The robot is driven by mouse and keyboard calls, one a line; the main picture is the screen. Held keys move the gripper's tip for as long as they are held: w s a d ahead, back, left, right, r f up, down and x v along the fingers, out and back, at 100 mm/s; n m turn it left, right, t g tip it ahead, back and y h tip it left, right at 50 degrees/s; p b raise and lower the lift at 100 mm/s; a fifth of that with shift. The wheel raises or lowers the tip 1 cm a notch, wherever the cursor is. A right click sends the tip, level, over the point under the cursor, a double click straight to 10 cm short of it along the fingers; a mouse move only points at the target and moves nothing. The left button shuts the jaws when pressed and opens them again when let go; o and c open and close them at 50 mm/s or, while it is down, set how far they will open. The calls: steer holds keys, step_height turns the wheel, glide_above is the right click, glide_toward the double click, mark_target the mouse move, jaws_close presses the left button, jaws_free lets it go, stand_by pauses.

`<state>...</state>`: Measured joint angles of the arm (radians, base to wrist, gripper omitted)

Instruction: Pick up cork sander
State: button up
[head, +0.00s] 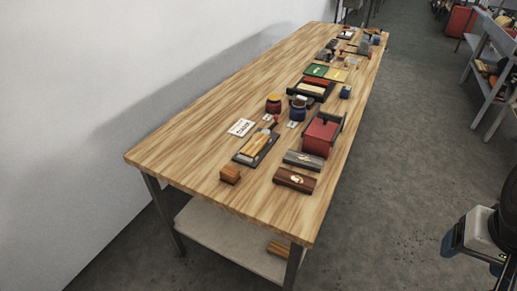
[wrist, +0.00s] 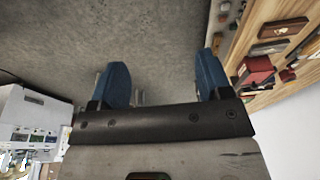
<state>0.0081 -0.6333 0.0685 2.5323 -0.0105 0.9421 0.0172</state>
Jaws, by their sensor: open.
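A small brown block (head: 230,174), which looks like the cork sander, lies at the near left end of the wooden table (head: 190,140) in the head view. I cannot make it out in the wrist view. My gripper (head: 468,256) is at the right edge of the head view, out over the floor and well apart from the table.
A red box (head: 321,134) stands beyond. Another brown block (head: 278,248) is on the lower shelf (head: 225,235). The table's left side is clear.

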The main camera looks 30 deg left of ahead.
steer(key=shift+o, duration=0.4)
stand_by(0.3)
steer(key=w+a+n, duration=0.5)
steer(key=w+a, duration=0.5)
steer(key=w, duration=0.2)
steer(key=n+g, duration=0.3)
steer(key=n, duration=1)
glide_above(229, 170)
steer(key=f, duration=1.8)
steer(key=shift+d+f, duration=0.2)
steer(key=shift+d, duration=0.15)
steer(key=shift+s+a+f, duration=0.1)
steer(key=shift+a+f, duration=0.15)
steer(key=shift+a, duration=0.1)
